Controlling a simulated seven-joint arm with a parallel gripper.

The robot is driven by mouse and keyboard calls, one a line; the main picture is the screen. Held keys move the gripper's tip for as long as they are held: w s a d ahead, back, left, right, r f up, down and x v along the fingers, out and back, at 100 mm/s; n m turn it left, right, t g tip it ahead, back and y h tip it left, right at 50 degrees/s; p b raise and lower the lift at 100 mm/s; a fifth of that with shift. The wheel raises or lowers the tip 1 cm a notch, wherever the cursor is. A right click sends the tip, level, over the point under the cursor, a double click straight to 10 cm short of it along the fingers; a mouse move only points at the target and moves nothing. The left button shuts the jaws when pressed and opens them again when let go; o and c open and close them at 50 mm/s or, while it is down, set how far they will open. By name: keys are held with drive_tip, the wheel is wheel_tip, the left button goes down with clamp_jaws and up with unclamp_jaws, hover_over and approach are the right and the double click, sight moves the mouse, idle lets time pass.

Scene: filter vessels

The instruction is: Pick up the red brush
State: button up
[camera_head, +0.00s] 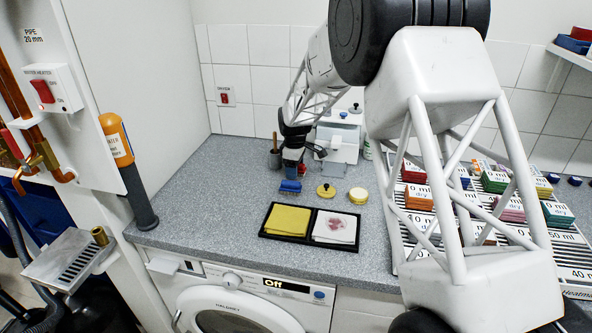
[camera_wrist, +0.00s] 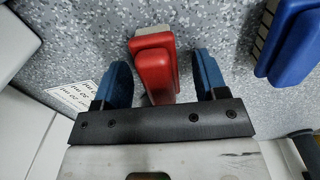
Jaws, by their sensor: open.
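In the wrist view the red brush (camera_wrist: 153,62) lies on the speckled grey worktop between the two blue fingers of my gripper (camera_wrist: 161,76). The fingers are open, one on each side, with a visible gap on both sides. Its lower end in that view reaches near the dark gripper bar.
A blue brush (camera_wrist: 294,42) lies to the right in the wrist view; it also shows in the head view (camera_head: 290,186). A yellow-topped round item (camera_head: 326,191), a black tray (camera_head: 309,240) with cloths and a white appliance (camera_head: 338,143) are nearby. The left worktop is clear.

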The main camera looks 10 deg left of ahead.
drive_tip(key=shift+c, duration=0.2)
drive_tip(key=c, duration=1)
drive_tip(key=shift+r, duration=0.15)
drive_tip(key=shift+r, duration=4.9)
drive_tip(key=o, duration=0.4)
drive_tip(key=shift+c, duration=1.4)
drive_tip(key=s+d, duration=0.3)
drive_tip(key=d, duration=0.4)
drive_tip(key=s+d, duration=0.3)
drive_tip(key=d, duration=0.4)
drive_tip(key=s+d, duration=0.2)
drive_tip(key=d, duration=0.6)
drive_tip(key=shift+s+f, duration=0.35)
drive_tip(key=shift+s, duration=0.05)
